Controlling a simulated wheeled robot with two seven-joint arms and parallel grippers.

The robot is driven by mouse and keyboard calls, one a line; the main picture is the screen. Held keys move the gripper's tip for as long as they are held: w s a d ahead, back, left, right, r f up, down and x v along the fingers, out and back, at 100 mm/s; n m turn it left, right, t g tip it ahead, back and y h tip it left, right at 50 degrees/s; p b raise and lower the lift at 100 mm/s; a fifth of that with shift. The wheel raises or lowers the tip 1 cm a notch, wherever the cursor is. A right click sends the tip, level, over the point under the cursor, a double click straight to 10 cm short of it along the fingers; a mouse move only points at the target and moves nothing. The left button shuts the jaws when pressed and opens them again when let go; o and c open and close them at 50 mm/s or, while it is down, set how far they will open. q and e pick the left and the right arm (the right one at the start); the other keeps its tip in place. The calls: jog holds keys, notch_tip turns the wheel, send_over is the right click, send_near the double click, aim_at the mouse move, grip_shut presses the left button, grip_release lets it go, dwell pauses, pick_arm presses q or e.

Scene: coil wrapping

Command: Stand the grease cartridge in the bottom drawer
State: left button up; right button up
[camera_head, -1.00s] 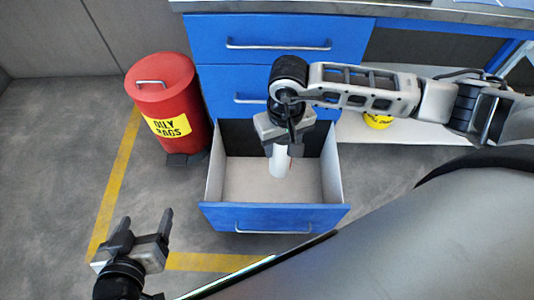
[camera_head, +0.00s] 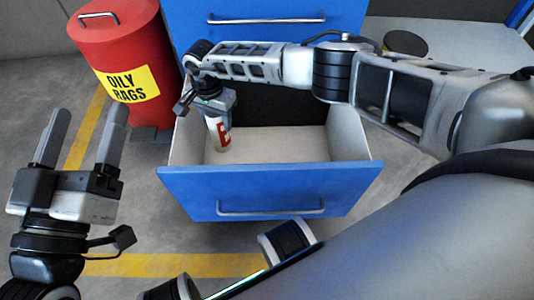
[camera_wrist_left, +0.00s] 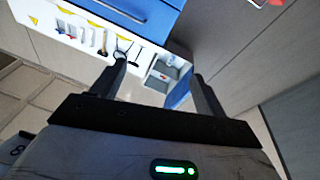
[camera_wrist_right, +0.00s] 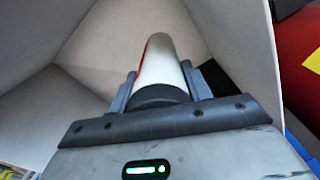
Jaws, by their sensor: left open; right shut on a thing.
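The grease cartridge (camera_head: 219,136) is a white cylinder with a red label. It is inside the open bottom drawer (camera_head: 270,190), near its left wall, and looks close to upright with a slight tilt. My right gripper (camera_head: 213,108) is shut on its upper end from above. In the right wrist view the cartridge (camera_wrist_right: 162,68) runs away between the fingers toward the drawer's pale interior. I cannot tell whether its lower end touches the drawer floor. My left gripper (camera_head: 85,140) is open and empty, left of the drawer.
A red oily rags bin (camera_head: 125,60) stands just left of the drawer. The closed blue drawer (camera_head: 270,20) is above and behind. The drawer's middle and right are bare. Yellow floor lines (camera_head: 170,265) run in front and at left.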

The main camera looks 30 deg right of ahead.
jog(key=shift+w+f, duration=0.25)
jog(key=shift+f, duration=0.15)
pick_arm(q)
notch_tip(320, 180, up, 6)
jog(key=s+m+t+h+b, duration=0.1)
jog(key=s+m+h+b, duration=0.1)
jog(key=m+h, duration=0.4)
jog(key=shift+d+m+b, duration=0.2)
jog(key=shift+m+b, duration=0.7)
jog(key=shift+m, duration=0.1)
pick_arm(e)
jog(key=s+d+f, duration=0.8)
jog(key=d+f, duration=0.2)
jog(key=f, duration=0.2)
jog(key=shift+s+d+f, duration=0.3)
jog(key=shift+d+f, duration=0.05)
jog(key=shift+d, duration=0.05)
jog(key=o, duration=0.9)
jog(key=shift+f, duration=0.2)
jog(key=o, duration=0.4)
